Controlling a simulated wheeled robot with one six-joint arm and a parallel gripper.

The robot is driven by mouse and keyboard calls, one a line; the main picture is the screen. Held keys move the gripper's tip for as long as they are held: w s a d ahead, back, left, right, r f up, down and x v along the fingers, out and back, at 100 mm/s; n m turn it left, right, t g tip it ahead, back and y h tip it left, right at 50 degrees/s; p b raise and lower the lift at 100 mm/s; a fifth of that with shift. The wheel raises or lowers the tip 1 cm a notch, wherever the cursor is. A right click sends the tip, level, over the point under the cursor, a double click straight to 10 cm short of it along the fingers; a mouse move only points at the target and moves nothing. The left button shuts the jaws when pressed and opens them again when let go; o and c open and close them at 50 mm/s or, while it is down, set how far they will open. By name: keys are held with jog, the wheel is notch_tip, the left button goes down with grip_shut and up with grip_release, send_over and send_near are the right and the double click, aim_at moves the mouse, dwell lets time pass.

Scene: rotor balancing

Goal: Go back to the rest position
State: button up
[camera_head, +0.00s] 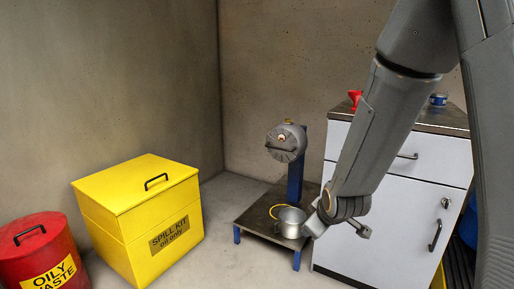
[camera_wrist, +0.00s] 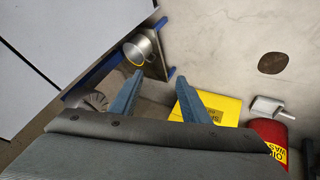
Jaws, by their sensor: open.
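My gripper (camera_wrist: 160,78) is open in the wrist view, with its two blue-grey fingers apart and nothing between them. In the head view my arm reaches down from the upper right, and its wrist end is beside a metal cup (camera_head: 291,222), overlapping its right edge in the picture. I cannot tell whether they touch. The cup stands on a low dark-topped stand (camera_head: 252,222) with blue legs. It also shows in the wrist view (camera_wrist: 138,50), beyond the fingertips. A grey round rotor unit (camera_head: 286,146) sits on a blue post at the back of the stand.
A white cabinet (camera_head: 345,254) stands close behind my arm, with a red funnel-like item (camera_head: 355,96) and a blue tin (camera_head: 438,99) on top. A yellow spill kit box (camera_head: 140,215) and a red oily waste bin (camera_head: 45,250) stand left. Floor between box and stand is clear.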

jog(key=s+a+r+m+g, duration=0.1)
jog(key=s+a+r+g, duration=0.3)
jog(key=s, duration=0.6)
jog(key=s+a+f+g, duration=0.1)
jog(key=s+a, duration=0.6)
jog(key=s, duration=0.2)
jog(key=s+a+r+m+g, duration=0.1)
jog(key=s+a+r+g, duration=0.3)
jog(key=s, duration=0.6)
jog(key=d+r+m+p, duration=0.3)
jog(key=d+r+p, duration=0.5)
jog(key=p, duration=0.5)
jog(key=s+d+r+m+t+p, duration=0.1)
jog(key=d+r+m+p, duration=0.2)
jog(key=d+r+p, duration=0.6)
notch_tip(320, 180, up, 4)
jog(key=p, duration=0.4)
jog(key=shift+s+d+m, duration=0.15)
jog(key=shift+d+m, duration=0.05)
jog(key=shift+m, duration=0.1)
